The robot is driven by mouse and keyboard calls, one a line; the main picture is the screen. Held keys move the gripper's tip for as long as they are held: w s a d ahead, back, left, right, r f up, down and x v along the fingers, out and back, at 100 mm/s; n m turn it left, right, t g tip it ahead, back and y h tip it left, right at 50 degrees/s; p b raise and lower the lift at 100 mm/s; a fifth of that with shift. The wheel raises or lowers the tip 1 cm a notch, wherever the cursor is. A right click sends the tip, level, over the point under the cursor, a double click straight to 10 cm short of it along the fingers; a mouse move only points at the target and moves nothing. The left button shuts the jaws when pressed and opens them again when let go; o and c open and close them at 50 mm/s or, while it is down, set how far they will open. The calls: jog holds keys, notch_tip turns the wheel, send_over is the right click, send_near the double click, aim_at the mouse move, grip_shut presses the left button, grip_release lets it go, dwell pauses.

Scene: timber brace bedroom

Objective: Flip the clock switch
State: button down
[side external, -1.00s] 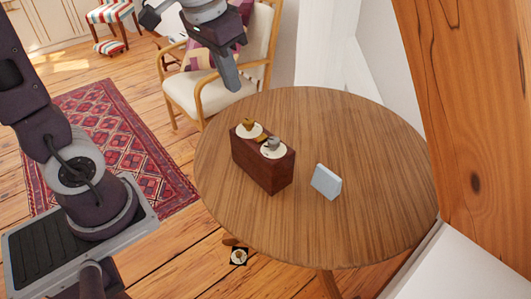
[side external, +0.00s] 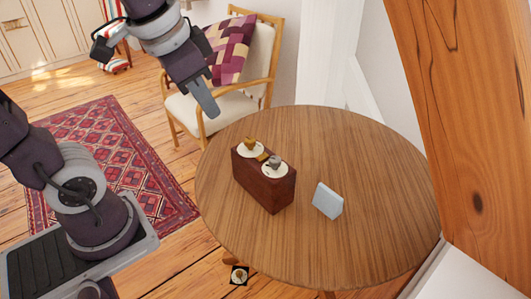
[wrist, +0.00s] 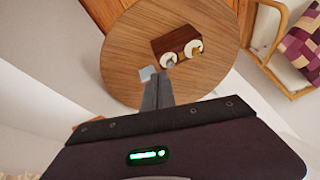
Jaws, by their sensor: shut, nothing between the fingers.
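A dark red-brown wooden box (side external: 263,185), seemingly the clock, stands on the round wooden table (side external: 350,235). Two white discs lie on its top, one with a gold knob (side external: 249,144) and one with a grey knob (side external: 274,161). A small gold piece (side external: 262,156) sits between them. The box also shows in the wrist view (wrist: 174,40). I cannot tell which part is the switch. My gripper (side external: 213,114) is shut and empty, up and left of the box in the side view, apart from it.
A pale blue-grey block (side external: 327,200) stands on the table right of the box. A cushioned wooden armchair (side external: 245,95) is behind the table. A wooden post (side external: 470,120) rises at the right. The table's right side is bare.

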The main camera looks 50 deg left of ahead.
jog(key=w+a+f+g, duration=0.2)
jog(key=w+a+f, duration=0.1)
jog(key=w, duration=0.6)
jog(key=n+g, duration=0.1)
jog(key=n, duration=0.1)
send_over(265, 154)
jog(key=s, duration=0.2)
notch_tip(265, 154, down, 8)
jog(key=shift+w+f+h, duration=0.1)
jog(key=shift+f+h, duration=0.05)
jog(key=shift+h, duration=0.25)
jog(key=f, duration=0.4)
jog(key=w+f, duration=0.1)
jog(key=f, duration=0.9)
jog(key=shift+w, duration=0.35)
jog(key=shift+f, duration=0.15)
jog(key=shift+s, duration=0.1)
